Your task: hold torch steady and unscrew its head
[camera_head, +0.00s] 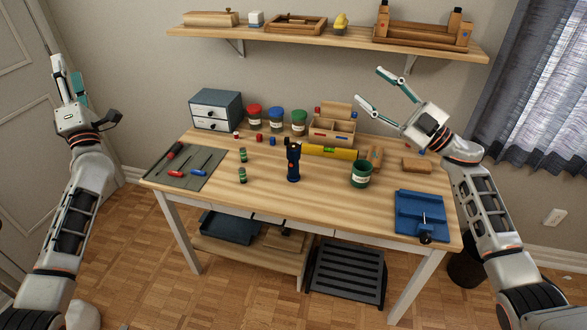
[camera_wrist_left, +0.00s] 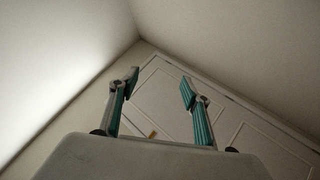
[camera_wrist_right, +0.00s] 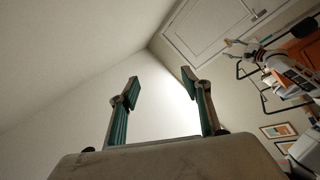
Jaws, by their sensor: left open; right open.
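A torch (camera_head: 293,162) with a dark blue body and a black head stands upright near the middle of the wooden desk (camera_head: 320,205). My left gripper (camera_head: 66,72) is raised off the desk's left side, open and empty, far from the torch. It also shows open in the left wrist view (camera_wrist_left: 160,85), pointing up at wall and ceiling. My right gripper (camera_head: 370,85) is raised above the desk's back right, open and empty, apart from the torch. It also shows open in the right wrist view (camera_wrist_right: 160,85).
Two small dark green cylinders (camera_head: 242,175) stand left of the torch. A tool mat (camera_head: 200,182) is at left. The desk front before the torch is clear.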

